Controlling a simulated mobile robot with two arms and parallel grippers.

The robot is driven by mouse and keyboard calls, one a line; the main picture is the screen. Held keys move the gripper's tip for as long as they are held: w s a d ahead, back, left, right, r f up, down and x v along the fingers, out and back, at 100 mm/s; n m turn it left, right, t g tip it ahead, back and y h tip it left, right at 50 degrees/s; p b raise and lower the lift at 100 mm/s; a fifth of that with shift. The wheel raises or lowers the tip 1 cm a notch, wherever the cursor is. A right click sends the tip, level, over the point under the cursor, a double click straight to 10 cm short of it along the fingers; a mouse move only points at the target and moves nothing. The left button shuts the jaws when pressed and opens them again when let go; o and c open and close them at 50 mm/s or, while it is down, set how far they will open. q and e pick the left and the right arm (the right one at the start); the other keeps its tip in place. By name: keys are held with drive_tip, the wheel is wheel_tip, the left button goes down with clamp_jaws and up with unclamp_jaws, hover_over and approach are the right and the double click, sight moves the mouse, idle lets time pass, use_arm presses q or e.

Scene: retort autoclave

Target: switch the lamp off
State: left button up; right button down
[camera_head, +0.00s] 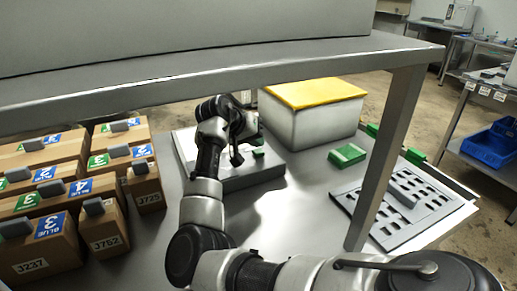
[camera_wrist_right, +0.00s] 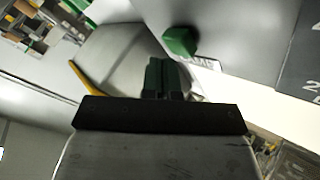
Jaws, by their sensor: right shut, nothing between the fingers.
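A low grey panel box (camera_head: 250,179) lies on the metal table, with a small green piece (camera_head: 259,152) on it beside my right gripper (camera_head: 238,157). In the wrist view a green switch-like block (camera_wrist_right: 180,41) stands on a grey surface, next to a partly hidden label (camera_wrist_right: 203,63) that seems to read LAMP. My right gripper's fingers (camera_wrist_right: 165,78) are shut and empty, pointing toward the block; whether they touch it I cannot tell. I cannot make out a lamp itself. My left gripper is not in view.
A white box with a yellow lid (camera_head: 315,93) stands behind the panel. A green block (camera_head: 347,154) lies right of it. Cardboard boxes (camera_head: 47,245) fill the left. A slotted plate (camera_head: 405,238) lies right. A metal shelf (camera_head: 230,72) with a leg spans overhead.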

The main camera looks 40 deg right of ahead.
sight(256, 150)
drive_tip(key=shift+f, duration=0.5)
idle(0.8)
drive_tip(key=shift+r, duration=0.15)
drive_tip(key=shift+r+p, duration=0.85)
drive_tip(key=shift+p, duration=0.45)
wheel_tip(256, 150, up, 6)
drive_tip(key=p, duration=0.7)
drive_tip(key=shift+f, duration=0.1)
